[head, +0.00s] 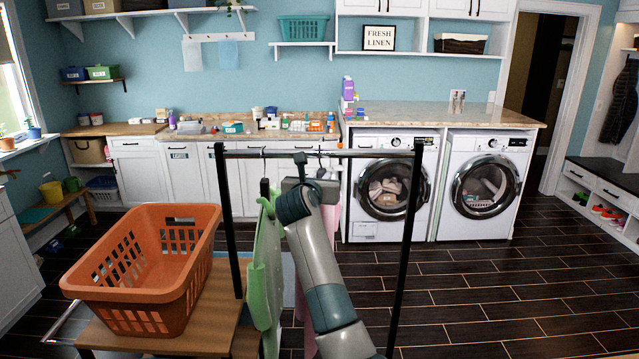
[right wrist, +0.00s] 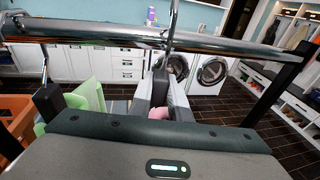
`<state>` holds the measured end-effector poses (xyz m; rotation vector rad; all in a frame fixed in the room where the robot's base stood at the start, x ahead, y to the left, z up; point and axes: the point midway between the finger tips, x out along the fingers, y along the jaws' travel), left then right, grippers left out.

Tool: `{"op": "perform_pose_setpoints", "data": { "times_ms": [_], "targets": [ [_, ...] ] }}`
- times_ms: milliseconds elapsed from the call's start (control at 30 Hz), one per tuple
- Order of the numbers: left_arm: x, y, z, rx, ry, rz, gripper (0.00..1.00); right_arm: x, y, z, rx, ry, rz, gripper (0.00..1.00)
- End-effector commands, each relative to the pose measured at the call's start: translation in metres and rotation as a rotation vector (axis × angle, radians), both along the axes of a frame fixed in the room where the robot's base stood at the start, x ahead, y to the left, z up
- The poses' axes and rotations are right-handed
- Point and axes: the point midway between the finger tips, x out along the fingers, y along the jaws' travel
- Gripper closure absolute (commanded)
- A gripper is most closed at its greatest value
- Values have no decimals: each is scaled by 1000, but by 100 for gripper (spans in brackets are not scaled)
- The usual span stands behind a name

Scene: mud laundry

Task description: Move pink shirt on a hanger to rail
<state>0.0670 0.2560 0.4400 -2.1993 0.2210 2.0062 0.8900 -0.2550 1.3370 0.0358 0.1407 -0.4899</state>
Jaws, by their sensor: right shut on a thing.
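The pink shirt (head: 309,342) is mostly hidden behind my right arm in the head view; a small pink patch (right wrist: 158,113) shows below the fingers in the right wrist view. My right gripper (right wrist: 166,92) is shut on the dark upper part of its hanger. The metal hanger hook (right wrist: 171,28) reaches up at the rail (right wrist: 100,34) and crosses it in the picture. I cannot tell whether the hook bears on the rail. In the head view the rail (head: 385,154) is the top bar of a black rack. My left gripper is not in view.
A green shirt (head: 266,275) hangs from the rail left of my right gripper. An orange laundry basket (head: 150,265) stands on a wooden bench (head: 205,335) at the left. Black rack posts (head: 405,245) flank the hanging space. Rail right of the gripper is clear.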

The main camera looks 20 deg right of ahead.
Motion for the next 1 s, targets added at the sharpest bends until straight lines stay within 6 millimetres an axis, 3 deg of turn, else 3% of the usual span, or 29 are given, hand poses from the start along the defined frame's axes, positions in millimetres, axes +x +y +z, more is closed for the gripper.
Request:
{"op": "perform_pose_setpoints", "data": {
  "times_ms": [400, 833, 867, 900, 933, 1000],
  "targets": [
    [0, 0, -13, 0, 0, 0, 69, 3, -1, -19, -1, -2, 1, 100],
    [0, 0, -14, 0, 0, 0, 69, 3, -1, -21, -1, -2, 1, 100],
    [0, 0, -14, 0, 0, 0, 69, 3, -1, -21, -1, -2, 1, 81],
    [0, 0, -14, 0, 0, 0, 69, 3, -1, -21, -1, -2, 1, 71],
    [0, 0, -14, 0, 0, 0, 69, 2, -1, -21, -1, -2, 1, 64],
    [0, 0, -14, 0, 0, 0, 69, 2, -1, -21, 0, -1, 1, 61]
  ]
}}
